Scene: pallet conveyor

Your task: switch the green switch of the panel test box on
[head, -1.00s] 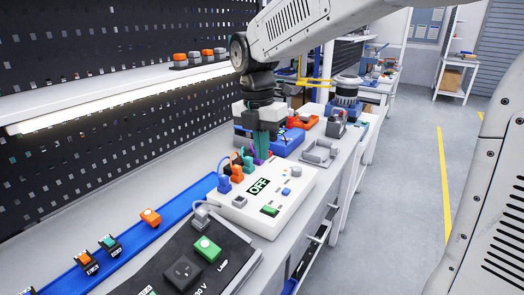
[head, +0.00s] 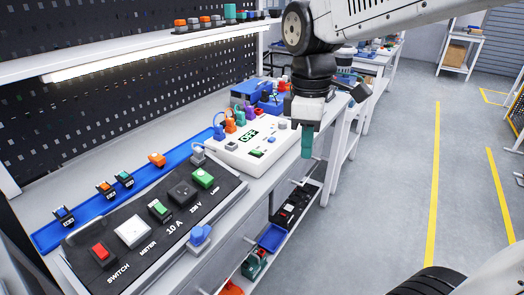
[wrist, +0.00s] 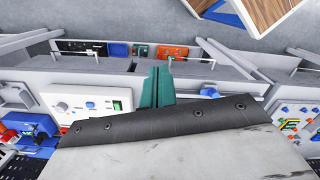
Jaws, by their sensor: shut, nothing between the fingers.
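The panel test box (head: 228,152) is a white box on the bench with a display reading OFF. Its green switch (head: 257,153) is on the front part of the top face, below the display. In the wrist view the box (wrist: 85,113) lies left of my fingers, and the green switch (wrist: 118,105) is near its right end. My gripper (head: 307,147) has teal fingers, shut and empty, pointing down. It hangs to the right of the box, around the bench's front edge, apart from the switch. The fingers also show in the wrist view (wrist: 157,88).
Colored plugs (head: 231,125) stand along the back of the box. A black panel (head: 150,228) with switches and a socket lies in front of it. A blue rail (head: 85,215) runs behind. A lower shelf (head: 270,245) holds parts. The aisle floor (head: 400,190) at right is clear.

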